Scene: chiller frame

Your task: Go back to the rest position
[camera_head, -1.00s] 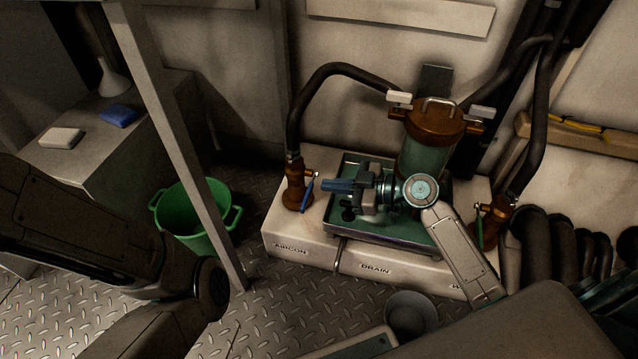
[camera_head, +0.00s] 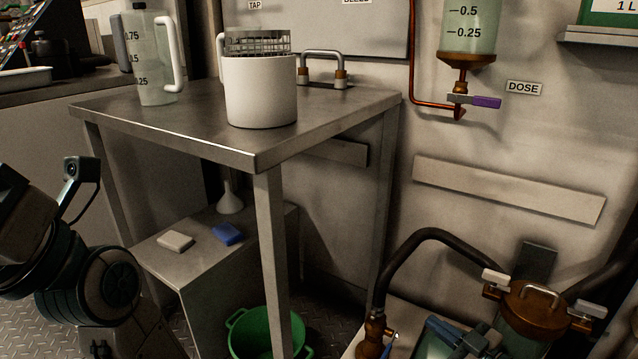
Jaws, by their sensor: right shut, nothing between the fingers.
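My right gripper (camera_head: 440,328) shows at the bottom edge, right of centre. Its bluish fingers are shut and empty, and they point left, just right of the brown valve (camera_head: 376,332). The rest of the right arm is below the picture. My left arm comes in at the lower left, with a small camera on it. The left gripper's fingers do not show.
The steel table (camera_head: 200,128) carries a white pot (camera_head: 262,98) and a clear jug (camera_head: 155,60). A green bucket (camera_head: 250,338) stands below. The brown-topped canister (camera_head: 540,312) and black hose (camera_head: 440,236) are close to my right gripper.

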